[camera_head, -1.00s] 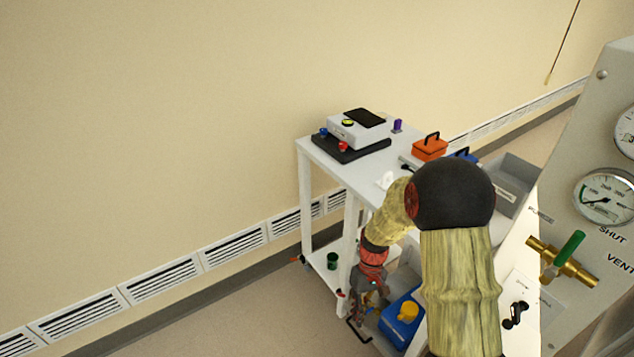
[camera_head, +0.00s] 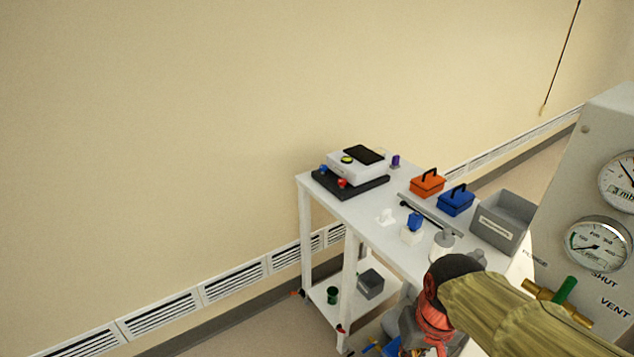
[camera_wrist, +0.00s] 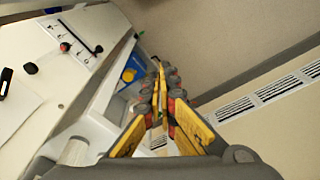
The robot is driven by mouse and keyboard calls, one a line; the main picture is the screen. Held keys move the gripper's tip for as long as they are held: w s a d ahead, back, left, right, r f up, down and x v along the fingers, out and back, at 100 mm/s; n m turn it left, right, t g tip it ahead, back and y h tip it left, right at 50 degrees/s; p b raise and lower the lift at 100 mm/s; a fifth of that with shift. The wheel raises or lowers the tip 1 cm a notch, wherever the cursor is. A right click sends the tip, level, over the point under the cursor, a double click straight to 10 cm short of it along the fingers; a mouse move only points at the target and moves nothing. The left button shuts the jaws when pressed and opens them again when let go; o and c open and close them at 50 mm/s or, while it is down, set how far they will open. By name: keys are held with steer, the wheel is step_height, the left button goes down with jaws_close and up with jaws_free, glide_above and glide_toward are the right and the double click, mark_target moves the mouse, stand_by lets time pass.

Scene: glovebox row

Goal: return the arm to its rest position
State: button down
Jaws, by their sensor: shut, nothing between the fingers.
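My arm, in a yellowish sleeve with a dark elbow and a red band, shows at the lower right of the head view, in front of the white table (camera_head: 345,208). In the wrist view my gripper (camera_wrist: 159,72) has its yellow and grey fingers together with nothing between them. It points past a white panel toward the floor and wall base. The gripper's fingertips are not clear in the head view.
A black-based device (camera_head: 350,175), an orange case (camera_head: 427,184), a blue case (camera_head: 456,201) and a grey bin (camera_head: 503,220) stand on the table. A gauge panel (camera_head: 590,190) with a green-handled valve (camera_head: 566,290) stands close at right. The floor left of the table is clear.

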steer(key=s+d+r+t+p, duration=0.1)
steer(key=s+r+t, duration=0.3)
steer(key=r, duration=0.7)
steer(key=shift+s+p, duration=0.3)
steer(key=shift+p, duration=0.05)
